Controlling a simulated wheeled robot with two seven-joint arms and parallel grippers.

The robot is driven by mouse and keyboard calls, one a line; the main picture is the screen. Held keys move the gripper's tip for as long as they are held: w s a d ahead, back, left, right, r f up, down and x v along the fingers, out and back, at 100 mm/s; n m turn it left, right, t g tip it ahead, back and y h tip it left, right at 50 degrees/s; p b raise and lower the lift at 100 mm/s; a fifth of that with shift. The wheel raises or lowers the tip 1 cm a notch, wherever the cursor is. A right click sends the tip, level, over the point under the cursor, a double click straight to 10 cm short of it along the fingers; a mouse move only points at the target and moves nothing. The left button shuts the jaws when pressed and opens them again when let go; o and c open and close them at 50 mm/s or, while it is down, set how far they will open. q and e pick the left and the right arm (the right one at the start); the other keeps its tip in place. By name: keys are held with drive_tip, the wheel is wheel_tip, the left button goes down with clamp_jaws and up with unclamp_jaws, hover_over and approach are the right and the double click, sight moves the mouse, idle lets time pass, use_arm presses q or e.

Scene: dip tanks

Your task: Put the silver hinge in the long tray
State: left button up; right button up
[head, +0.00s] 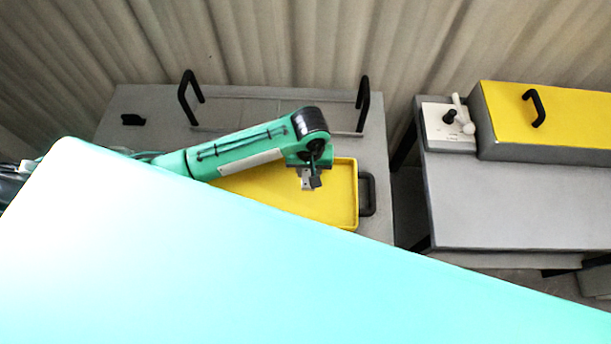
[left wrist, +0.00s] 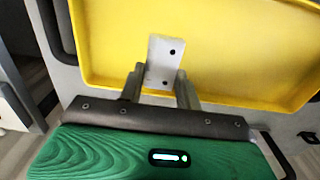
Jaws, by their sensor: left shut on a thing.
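The silver hinge (left wrist: 165,50) is a pale metal plate with dark holes, upright between the fingers of my left gripper (left wrist: 160,82) in the left wrist view. The gripper is shut on it. In the head view my left gripper (head: 311,180) hangs over the right part of a yellow tray (head: 343,205), and the hinge (head: 306,183) shows small at its tips. The tray, probably the long tray, has raised rims and a black handle at its right end. Its yellow floor (left wrist: 225,45) fills the upper left wrist view. The hinge appears above the floor; the exact gap cannot be told. My right gripper is out of view.
The tray rests on a grey bench (head: 378,150) with two upright black handles (head: 190,92) behind. To the right, across a gap, another grey bench (head: 520,195) carries a yellow-lidded box (head: 570,115) and a white control box (head: 442,133). A large pale teal surface hides the foreground.

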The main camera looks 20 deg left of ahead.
use_arm(q)
wheel_tip(320, 180, down, 5)
drive_tip(key=shift+f+p, duration=0.1)
drive_tip(key=shift+p, duration=0.3)
drive_tip(key=shift+f, duration=0.55)
wheel_tip(320, 180, down, 3)
drive_tip(key=shift+p, duration=0.4)
drive_tip(key=shift+f, duration=0.15)
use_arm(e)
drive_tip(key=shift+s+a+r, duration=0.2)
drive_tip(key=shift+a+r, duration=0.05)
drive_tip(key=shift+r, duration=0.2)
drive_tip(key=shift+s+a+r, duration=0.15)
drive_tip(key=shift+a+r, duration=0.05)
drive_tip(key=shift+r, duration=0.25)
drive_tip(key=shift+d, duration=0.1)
use_arm(q)
drive_tip(key=o, duration=1)
drive_tip(key=shift+f, duration=0.15)
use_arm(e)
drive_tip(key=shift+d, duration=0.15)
use_arm(q)
wheel_tip(320, 180, up, 12)
drive_tip(key=shift+r+b, duration=0.2)
drive_tip(key=shift+b, duration=0.9)
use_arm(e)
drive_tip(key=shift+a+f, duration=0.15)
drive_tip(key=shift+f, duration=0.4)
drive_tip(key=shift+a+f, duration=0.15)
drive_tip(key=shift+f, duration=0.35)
